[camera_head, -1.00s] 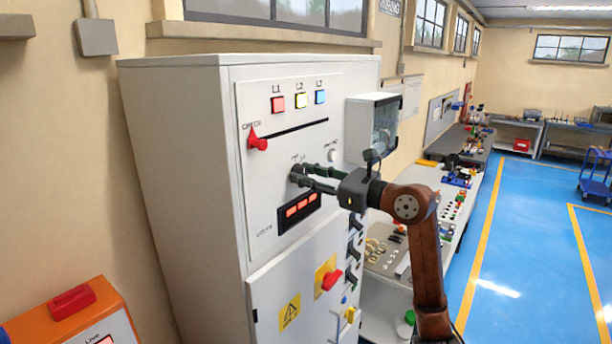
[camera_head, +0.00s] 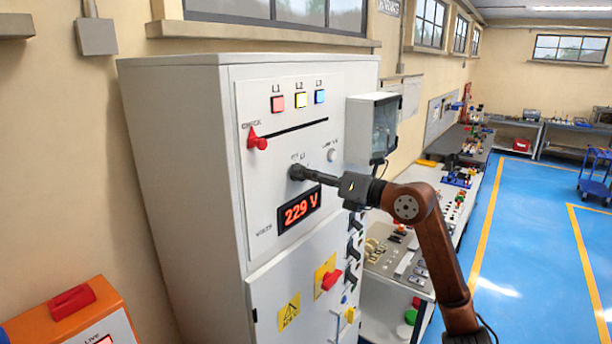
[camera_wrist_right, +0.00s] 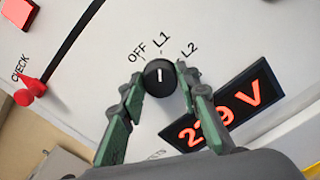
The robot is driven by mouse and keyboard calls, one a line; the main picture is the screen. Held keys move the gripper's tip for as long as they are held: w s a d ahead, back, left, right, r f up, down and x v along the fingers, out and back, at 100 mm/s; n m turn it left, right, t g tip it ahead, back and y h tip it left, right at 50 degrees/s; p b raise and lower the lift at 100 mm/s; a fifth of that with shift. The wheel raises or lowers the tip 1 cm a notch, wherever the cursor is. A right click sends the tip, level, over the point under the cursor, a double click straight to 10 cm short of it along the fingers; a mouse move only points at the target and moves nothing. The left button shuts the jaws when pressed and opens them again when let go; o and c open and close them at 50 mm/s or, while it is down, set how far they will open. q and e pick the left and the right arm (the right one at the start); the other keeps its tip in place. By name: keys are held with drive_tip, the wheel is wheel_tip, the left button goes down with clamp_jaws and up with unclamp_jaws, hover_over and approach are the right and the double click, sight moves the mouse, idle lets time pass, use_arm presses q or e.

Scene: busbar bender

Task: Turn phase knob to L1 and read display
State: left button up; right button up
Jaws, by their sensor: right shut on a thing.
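The black phase knob (camera_wrist_right: 160,77) is on the cabinet's upper panel, with OFF, L1 and L2 printed around it. Its white line points up at L1. My right gripper (camera_wrist_right: 160,92) has its green-padded fingers shut on the knob, one on each side. In the head view the same gripper (camera_head: 303,173) reaches the panel from the right, and mostly hides the knob. The display (camera_head: 299,208), below the knob, reads 229 V in red. My left gripper is not in view.
A red CHECK lever (camera_head: 257,141) sits on the panel left of the knob. A screen box (camera_head: 372,128) juts out close above my right arm. A red switch on a yellow plate (camera_head: 328,275) is below.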

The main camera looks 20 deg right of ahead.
drive_tip(key=shift+m, duration=0.6)
drive_tip(key=o, duration=1.2)
drive_tip(key=shift+c, duration=0.2)
drive_tip(key=v, duration=1.2)
